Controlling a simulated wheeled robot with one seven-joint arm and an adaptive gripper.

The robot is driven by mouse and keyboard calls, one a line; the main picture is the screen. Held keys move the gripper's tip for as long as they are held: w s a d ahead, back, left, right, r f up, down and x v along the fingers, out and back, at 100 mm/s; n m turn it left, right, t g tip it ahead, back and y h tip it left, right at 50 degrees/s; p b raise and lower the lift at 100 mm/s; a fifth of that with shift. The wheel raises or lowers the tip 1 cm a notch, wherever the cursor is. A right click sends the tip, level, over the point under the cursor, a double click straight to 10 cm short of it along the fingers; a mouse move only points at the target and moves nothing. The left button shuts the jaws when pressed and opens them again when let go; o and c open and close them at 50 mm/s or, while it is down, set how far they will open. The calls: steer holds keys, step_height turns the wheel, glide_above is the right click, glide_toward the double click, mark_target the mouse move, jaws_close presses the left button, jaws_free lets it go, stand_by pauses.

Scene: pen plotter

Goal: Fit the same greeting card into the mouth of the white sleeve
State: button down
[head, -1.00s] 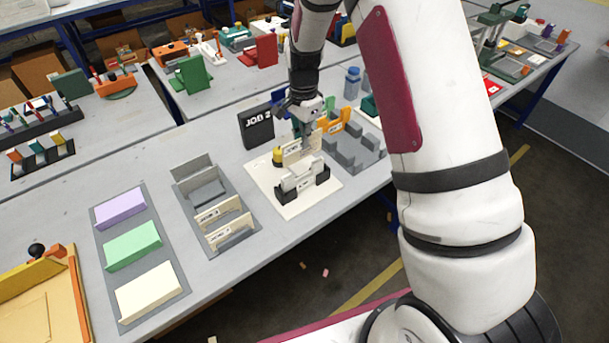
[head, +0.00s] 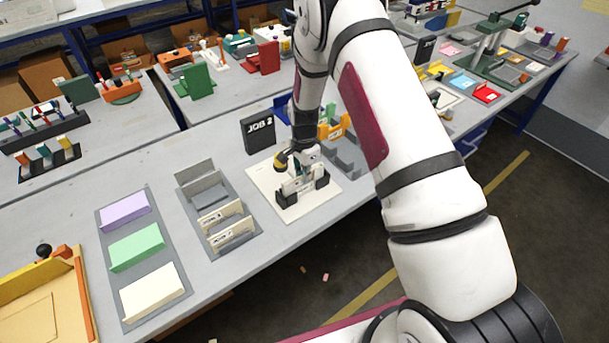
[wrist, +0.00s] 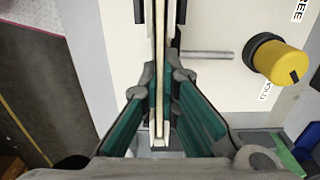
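My gripper (wrist: 162,78) is low over the white board (head: 262,180), its teal-padded fingers close on both sides of a thin upright cream card (wrist: 160,110). They look shut on this greeting card. In the head view my gripper (head: 303,158) is just above the white sleeve (head: 292,187), which stands upright between black holders. In the wrist view card and sleeve edges run together as thin parallel strips. I cannot tell how deep the card sits in the sleeve's mouth.
A black JOB 2 sign (head: 258,132) stands behind the board. A grey rack (head: 233,235) with labelled cards and a tray of coloured cards (head: 186,283) are to the left.

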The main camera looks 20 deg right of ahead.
steer(key=shift+f, duration=0.2)
steer(key=c, duration=1.8)
jaws_free()
steer(key=shift+r, duration=0.15)
